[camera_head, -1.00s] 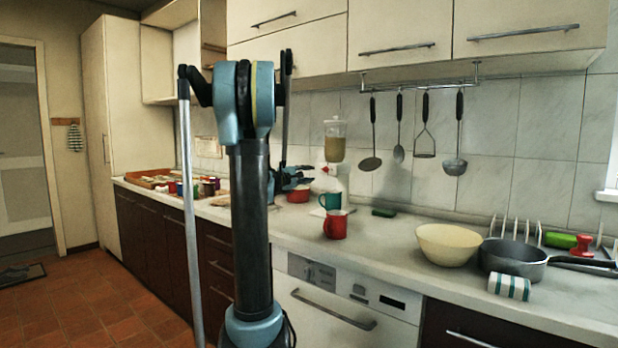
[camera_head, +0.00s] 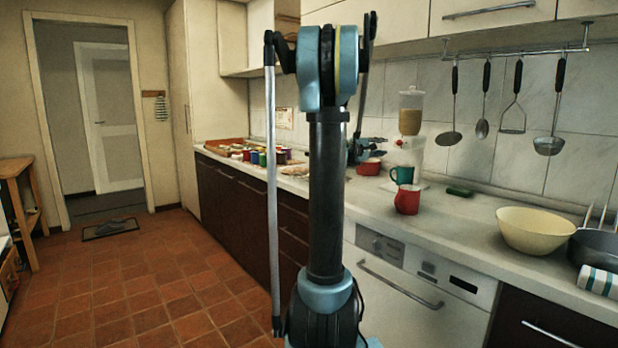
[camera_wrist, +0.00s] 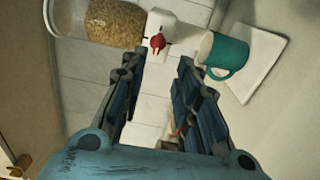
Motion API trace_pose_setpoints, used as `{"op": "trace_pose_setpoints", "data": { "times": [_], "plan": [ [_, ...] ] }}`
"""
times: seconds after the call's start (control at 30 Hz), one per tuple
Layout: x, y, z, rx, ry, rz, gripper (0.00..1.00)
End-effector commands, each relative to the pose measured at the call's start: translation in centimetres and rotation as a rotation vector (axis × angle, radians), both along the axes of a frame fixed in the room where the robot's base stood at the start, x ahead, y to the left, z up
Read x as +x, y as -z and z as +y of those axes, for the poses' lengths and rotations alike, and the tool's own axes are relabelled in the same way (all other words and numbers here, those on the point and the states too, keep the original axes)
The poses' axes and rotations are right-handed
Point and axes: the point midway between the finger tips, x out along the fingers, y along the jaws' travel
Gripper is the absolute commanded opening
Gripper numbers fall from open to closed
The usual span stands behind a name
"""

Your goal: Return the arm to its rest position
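My gripper (camera_wrist: 162,68) is open in the wrist view, its two blue-padded fingers apart with nothing between them. In the head view, my gripper (camera_head: 366,150) is partly hidden behind my upright arm, over the far part of the counter. A red pot (camera_head: 370,167) shows just below it. A teal mug (camera_head: 402,175) and a red mug (camera_head: 407,199) stand on the counter to its right. The teal mug also shows beyond the right finger in the wrist view (camera_wrist: 228,54), apart from it.
A cream bowl (camera_head: 536,230), a dark pan (camera_head: 598,248) and hanging utensils (camera_head: 515,116) are at the right. Several small pots (camera_head: 264,157) crowd the counter's far end.

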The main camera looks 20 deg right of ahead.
Motion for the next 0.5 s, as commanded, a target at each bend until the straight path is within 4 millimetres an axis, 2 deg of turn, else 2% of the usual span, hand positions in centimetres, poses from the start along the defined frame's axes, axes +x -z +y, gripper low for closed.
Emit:
{"op": "trace_pose_setpoints", "data": {
  "times": [0.13, 0.23, 0.5],
  "plan": [
    [-0.6, 0.2, 0.5, 0.021, 0.002, -0.009, 0.29],
    [-1.9, 0.8, 1.8, 0.074, 0.008, -0.029, 0.29],
    [-8.0, 5.0, 7.8, 0.339, 0.039, -0.096, 0.29]
  ]
}}
